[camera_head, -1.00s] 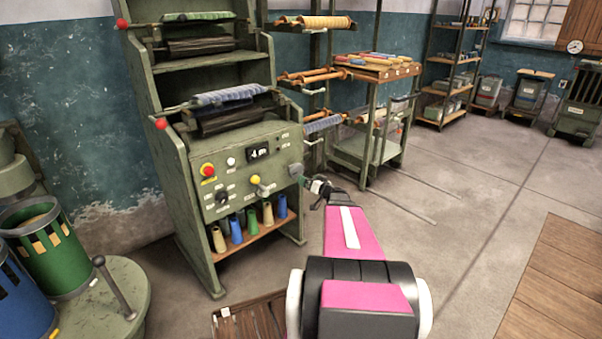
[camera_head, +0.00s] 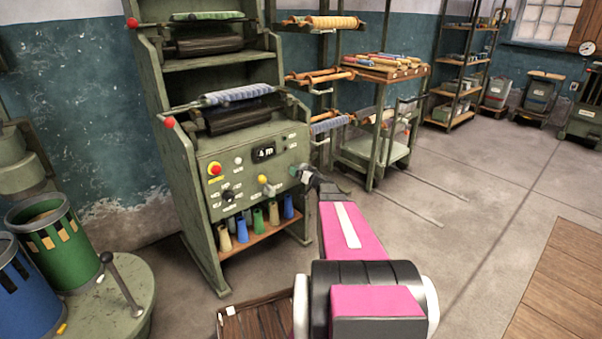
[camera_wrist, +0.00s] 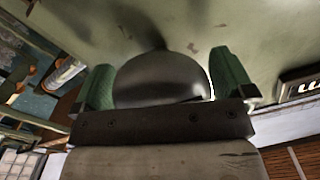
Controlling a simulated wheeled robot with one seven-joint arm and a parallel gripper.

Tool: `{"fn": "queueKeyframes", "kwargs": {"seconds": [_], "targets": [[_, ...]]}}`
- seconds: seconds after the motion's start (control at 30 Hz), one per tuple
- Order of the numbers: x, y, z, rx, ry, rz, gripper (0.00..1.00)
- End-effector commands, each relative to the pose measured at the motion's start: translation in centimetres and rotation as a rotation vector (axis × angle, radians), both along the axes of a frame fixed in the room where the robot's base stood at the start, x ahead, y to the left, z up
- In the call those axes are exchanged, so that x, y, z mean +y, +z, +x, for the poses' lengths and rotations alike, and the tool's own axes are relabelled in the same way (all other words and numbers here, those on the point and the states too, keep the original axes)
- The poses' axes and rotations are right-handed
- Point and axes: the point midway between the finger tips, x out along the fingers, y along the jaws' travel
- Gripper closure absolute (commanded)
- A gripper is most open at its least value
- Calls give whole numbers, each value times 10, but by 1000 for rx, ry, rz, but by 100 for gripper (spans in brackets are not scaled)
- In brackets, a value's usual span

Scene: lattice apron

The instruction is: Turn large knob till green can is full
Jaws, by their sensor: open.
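The green can (camera_head: 62,246) stands on a round green platform at the lower left, beside a blue can. The machine's control panel (camera_head: 240,210) carries a black round knob (camera_head: 228,195) at lower left and a yellow knob (camera_head: 263,181) near the middle; I cannot tell which is the large knob. My gripper (camera_head: 303,172) is at the panel's right edge, right of both. In the wrist view my gripper (camera_wrist: 165,80) has its two green fingers apart, close to the pale green panel. A dark grey dome shows between them; I cannot tell if they touch it.
A red button (camera_head: 215,169) and a small display (camera_head: 263,152) sit on the panel; the display also shows in the wrist view (camera_wrist: 302,86). Several thread cones stand on a shelf below. A spool rack (camera_head: 375,75) stands right.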

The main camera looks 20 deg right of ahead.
Motion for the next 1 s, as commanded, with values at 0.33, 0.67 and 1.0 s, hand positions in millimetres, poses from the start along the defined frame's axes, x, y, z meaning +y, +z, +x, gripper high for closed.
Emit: {"fn": "queueKeyframes", "kwargs": {"seconds": [0.33, 0.67, 1.0], "targets": [[0, 0, 0, 0, 0, 0, 37], [0, 0, 0, 23, 0, 64, 37], [1, 1, -1, 111, 0, 306, 37]]}}
